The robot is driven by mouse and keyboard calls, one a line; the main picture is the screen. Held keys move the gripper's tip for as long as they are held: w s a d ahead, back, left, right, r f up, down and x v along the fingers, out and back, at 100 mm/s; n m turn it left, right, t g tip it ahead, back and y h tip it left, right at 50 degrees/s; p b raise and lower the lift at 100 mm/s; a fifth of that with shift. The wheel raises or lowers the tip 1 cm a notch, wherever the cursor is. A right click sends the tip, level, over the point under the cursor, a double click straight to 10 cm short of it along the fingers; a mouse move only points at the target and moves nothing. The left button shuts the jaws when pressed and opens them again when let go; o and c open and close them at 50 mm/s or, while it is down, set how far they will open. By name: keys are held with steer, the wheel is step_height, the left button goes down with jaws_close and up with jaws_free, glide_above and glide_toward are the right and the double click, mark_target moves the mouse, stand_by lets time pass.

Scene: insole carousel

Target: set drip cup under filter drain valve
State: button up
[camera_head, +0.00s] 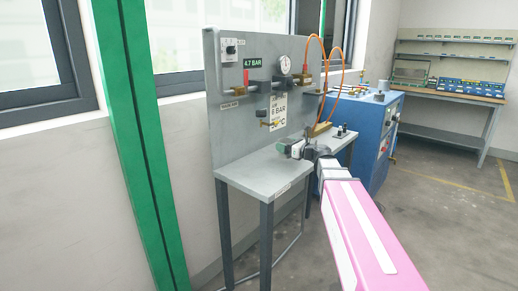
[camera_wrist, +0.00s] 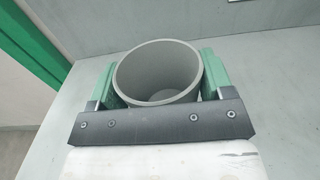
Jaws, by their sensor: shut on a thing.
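The drip cup, a grey round open-topped cup (camera_wrist: 155,78), is between the two green-padded fingers of my gripper (camera_wrist: 160,72) in the wrist view. My gripper is shut on it, and the cup looks empty inside. In the head view my gripper (camera_head: 298,149) is over the grey bench top, in front of the panel. I cannot tell whether the cup touches the bench. A dark filter unit (camera_head: 259,87) is on the panel, with small dark and brass fittings (camera_head: 270,123) below it. The drain valve is too small to make out surely. The cup is not under these fittings but nearer and to the right.
The bench (camera_head: 250,178) is clear at its front left. A grey upright panel (camera_head: 230,130) stands behind, with a gauge (camera_head: 285,65) and a 4.7 BAR display (camera_head: 252,64). A brass-coloured block (camera_head: 319,130) and a blue machine (camera_head: 372,140) are to the right.

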steer(key=x, duration=1.4)
steer(key=shift+d, duration=0.1)
steer(key=shift+w+a+f, duration=0.2)
steer(key=shift+a, duration=0.05)
steer(key=shift+s+f, duration=0.1)
steer(key=shift+f, duration=1.45)
steer(key=shift+f, duration=0.1)
steer(key=o, duration=0.9)
steer(key=shift+d, duration=0.1)
steer(key=shift+s+d, duration=0.15)
steer(key=shift+s, duration=0.05)
steer(key=v, duration=1.1)
steer(key=shift+s+d, duration=0.1)
steer(key=shift+d, duration=0.1)
